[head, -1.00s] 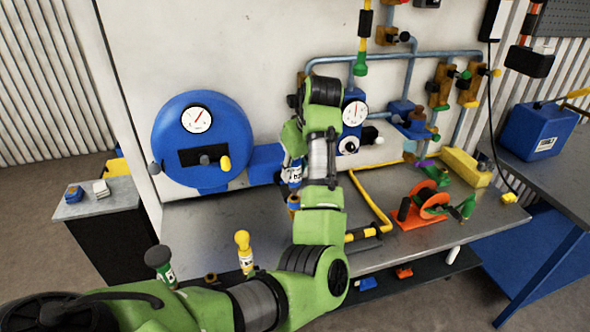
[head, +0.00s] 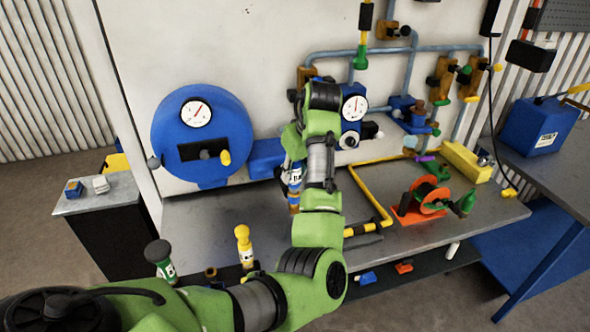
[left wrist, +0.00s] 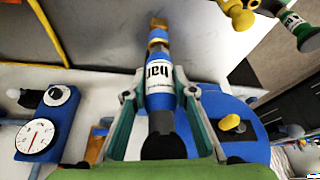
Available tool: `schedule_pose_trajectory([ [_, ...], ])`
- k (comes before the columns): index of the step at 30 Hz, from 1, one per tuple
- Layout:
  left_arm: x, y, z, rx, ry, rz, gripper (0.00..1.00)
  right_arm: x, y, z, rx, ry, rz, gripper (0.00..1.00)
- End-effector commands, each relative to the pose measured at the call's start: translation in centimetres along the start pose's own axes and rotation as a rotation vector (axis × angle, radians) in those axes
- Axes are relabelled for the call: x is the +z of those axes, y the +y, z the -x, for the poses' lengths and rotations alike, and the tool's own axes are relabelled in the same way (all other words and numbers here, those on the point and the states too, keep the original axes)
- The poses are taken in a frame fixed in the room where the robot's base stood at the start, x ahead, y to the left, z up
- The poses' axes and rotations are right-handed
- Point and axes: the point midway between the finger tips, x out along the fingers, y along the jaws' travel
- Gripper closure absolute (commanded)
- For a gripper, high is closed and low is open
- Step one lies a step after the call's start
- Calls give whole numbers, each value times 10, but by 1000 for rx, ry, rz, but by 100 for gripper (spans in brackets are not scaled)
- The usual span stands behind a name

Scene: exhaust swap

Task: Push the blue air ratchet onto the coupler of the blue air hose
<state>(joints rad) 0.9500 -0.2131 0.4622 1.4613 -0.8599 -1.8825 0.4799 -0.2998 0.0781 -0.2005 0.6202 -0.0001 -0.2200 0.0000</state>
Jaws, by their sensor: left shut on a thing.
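The blue air ratchet (left wrist: 160,97), with a white lettered label, stands between the fingers of my left gripper (left wrist: 161,88) in the left wrist view. The fingers are shut on its body. In the head view the ratchet (head: 295,176) is upright, low at the front of the wall board, partly hidden by my left arm. Its far end shows a yellow ring, a blue part and a brass-coloured tip in the left wrist view. I cannot tell whether that tip belongs to the ratchet or to the hose coupler. The blue hose is not clearly visible. My right gripper is not in view.
A blue round drum with a gauge (head: 197,113) is left of my arm. A yellow pipe (head: 371,194) and an orange reel (head: 425,198) are on the grey bench (head: 480,207) to the right.

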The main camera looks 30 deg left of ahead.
Motion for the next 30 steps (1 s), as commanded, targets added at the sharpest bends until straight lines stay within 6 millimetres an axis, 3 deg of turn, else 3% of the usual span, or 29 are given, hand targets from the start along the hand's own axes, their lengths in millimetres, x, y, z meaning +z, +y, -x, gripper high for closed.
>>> schedule_pose_trajectory([
  [12, 4, 0, -10, 0, 2, 0, 100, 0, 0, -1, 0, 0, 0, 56],
  [13, 4, 0, -10, 1, 2, 0, 72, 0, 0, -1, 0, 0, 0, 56],
  [15, 4, 0, -9, 1, 2, 0, 55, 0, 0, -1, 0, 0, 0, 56],
  [25, 5, 0, -10, -1, -1, -1, 55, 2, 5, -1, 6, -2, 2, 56],
  [30, 4, 1, 6, 2, 1, 0, 55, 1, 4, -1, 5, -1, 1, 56],
])
